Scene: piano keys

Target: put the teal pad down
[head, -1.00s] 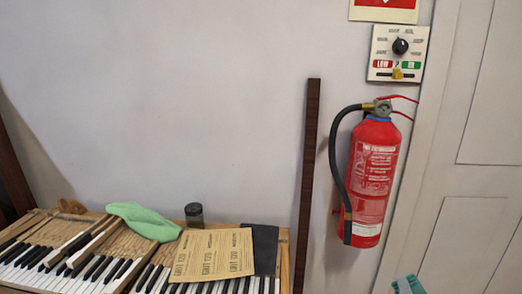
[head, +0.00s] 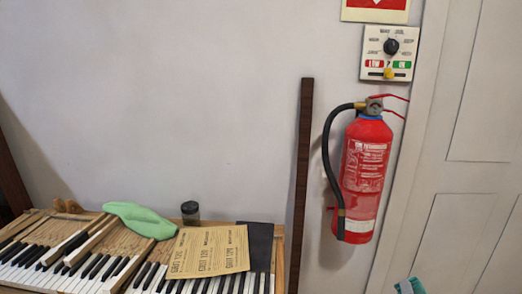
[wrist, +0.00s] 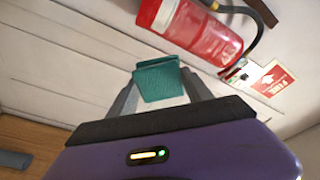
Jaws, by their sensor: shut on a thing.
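The teal pad (wrist: 160,82) is held between the fingertips of my gripper (wrist: 163,88) in the wrist view. My gripper is shut on it, and the pad hangs in the air in front of the white panelled surface. In the head view a small part of the teal pad (head: 410,286) shows at the bottom edge, right of the extinguisher. The rest of the pad and the gripper are cut off there.
A red fire extinguisher (head: 365,180) hangs on the wall by a panelled door (head: 470,200). A keyboard (head: 60,270) at lower left bears a green cloth (head: 140,220), grit paper sheets (head: 210,252), a dark sheet (head: 259,245) and a small jar (head: 190,212).

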